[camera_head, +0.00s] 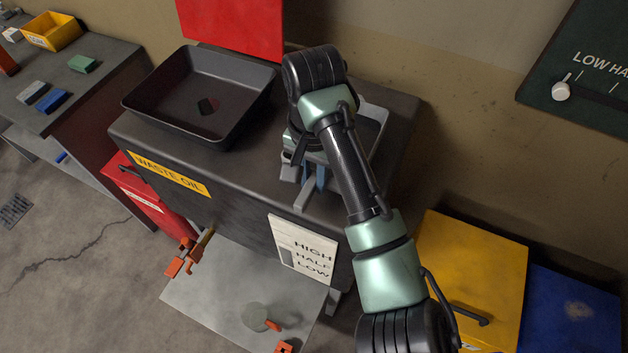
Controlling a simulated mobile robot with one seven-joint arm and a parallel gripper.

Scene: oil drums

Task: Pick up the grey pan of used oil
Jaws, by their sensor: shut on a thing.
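The grey pan (377,114) is on the right part of the dark waste oil tank's top (240,178). My arm crosses in front of it and hides much of it, including most of its inside. My gripper (311,180) points down at the pan's near left side and is shut on the pan, though the fingertips are partly hidden. I cannot tell whether the pan is touching the tank top or just above it.
A black basin (203,95) sits at the tank's left, beside my gripper. A red panel (235,25) stands behind. Yellow (480,265) and blue (570,310) bins are at right. A workbench (95,65) with small blocks is at left. A grey plate (215,290) lies in front.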

